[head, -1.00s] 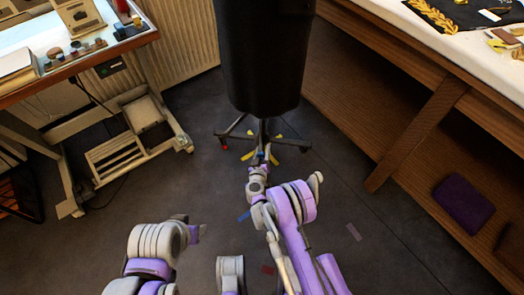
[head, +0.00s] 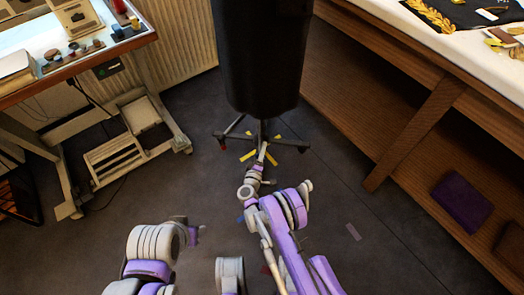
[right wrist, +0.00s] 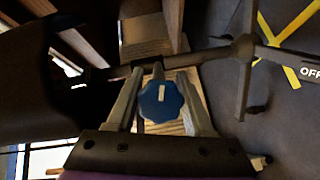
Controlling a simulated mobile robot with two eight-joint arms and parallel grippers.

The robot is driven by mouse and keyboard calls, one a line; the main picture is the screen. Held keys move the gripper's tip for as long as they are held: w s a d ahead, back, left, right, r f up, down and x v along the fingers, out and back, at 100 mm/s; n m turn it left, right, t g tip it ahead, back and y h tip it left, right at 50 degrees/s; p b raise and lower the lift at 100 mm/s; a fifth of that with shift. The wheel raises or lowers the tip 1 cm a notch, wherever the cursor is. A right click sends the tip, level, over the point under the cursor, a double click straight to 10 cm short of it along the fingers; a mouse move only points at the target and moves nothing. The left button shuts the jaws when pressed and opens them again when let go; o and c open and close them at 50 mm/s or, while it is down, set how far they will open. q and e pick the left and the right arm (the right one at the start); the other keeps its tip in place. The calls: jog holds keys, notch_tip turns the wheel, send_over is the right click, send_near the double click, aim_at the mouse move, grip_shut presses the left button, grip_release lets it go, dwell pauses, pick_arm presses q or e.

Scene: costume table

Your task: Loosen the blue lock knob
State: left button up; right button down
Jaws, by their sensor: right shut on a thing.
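The blue lock knob (right wrist: 161,100) is a lobed knob with a pale mark on its face. In the right wrist view it sits between the two grey fingers of my right gripper (right wrist: 160,82), which is shut on it. In the head view my right gripper (head: 262,153) reaches to the pole of the stand, just below the large black body (head: 262,55). The knob itself is hidden or too small to tell there. My left arm shows at the lower left of the head view, but I cannot make out its gripper.
The stand's dark legs (head: 233,126) spread over the floor, with yellow floor marks (head: 248,155) under them. A table on a pale frame (head: 170,115) stands at left. A wooden bench (head: 420,125) with a purple cushion (head: 460,201) on its lower shelf runs along the right.

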jog(key=shift+n, duration=0.5)
jog(key=shift+c, duration=1.7)
grip_release()
jog(key=p+v, duration=0.2)
jog(key=v, duration=0.8)
jog(key=shift+s, duration=0.45)
jog(key=shift+w+a, duration=0.1)
